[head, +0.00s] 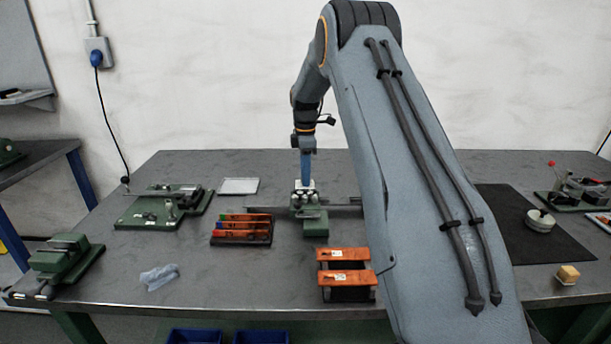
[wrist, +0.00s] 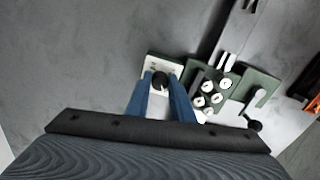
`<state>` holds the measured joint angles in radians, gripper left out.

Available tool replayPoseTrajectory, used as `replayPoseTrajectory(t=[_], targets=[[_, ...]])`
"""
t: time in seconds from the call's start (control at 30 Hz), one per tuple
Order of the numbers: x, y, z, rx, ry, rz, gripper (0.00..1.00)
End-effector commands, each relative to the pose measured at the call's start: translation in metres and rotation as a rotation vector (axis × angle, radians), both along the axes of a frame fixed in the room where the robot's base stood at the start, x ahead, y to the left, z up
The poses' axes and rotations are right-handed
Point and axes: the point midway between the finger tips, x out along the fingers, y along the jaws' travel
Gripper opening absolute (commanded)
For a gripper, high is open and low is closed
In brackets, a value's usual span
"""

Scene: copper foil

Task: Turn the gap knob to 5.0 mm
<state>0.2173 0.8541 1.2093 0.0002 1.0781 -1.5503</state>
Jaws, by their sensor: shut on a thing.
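My gripper (head: 306,168) reaches down at the middle of the table, over a green device (head: 316,226) with several pale round parts. In the wrist view, the blue fingers of my gripper (wrist: 163,88) are shut on a small black knob (wrist: 160,79). The knob sits on a white plate (wrist: 163,64) at the side of the green device (wrist: 264,87). The fingers hide part of the knob and plate. Any markings on the plate are too small to read, so I cannot tell the knob's setting.
Orange blocks (head: 343,254) stand in front of the device. A rack of coloured strips (head: 241,230) and a green fixture (head: 150,210) are to the left. A crumpled cloth (head: 159,277) lies near the front edge. A dark mat (head: 560,250) lies right of my arm.

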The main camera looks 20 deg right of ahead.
Motion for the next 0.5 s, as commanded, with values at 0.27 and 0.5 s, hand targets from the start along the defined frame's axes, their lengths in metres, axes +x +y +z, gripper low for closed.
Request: replayPoseTrajectory(t=[0.27, 0.5], targets=[[-0.0002, -0.0005, 0.0006, 0.0, 0.0, -0.001, 0.33], [0.0, 0.0002, 0.0003, 0.0, 0.0, -0.001, 0.4]])
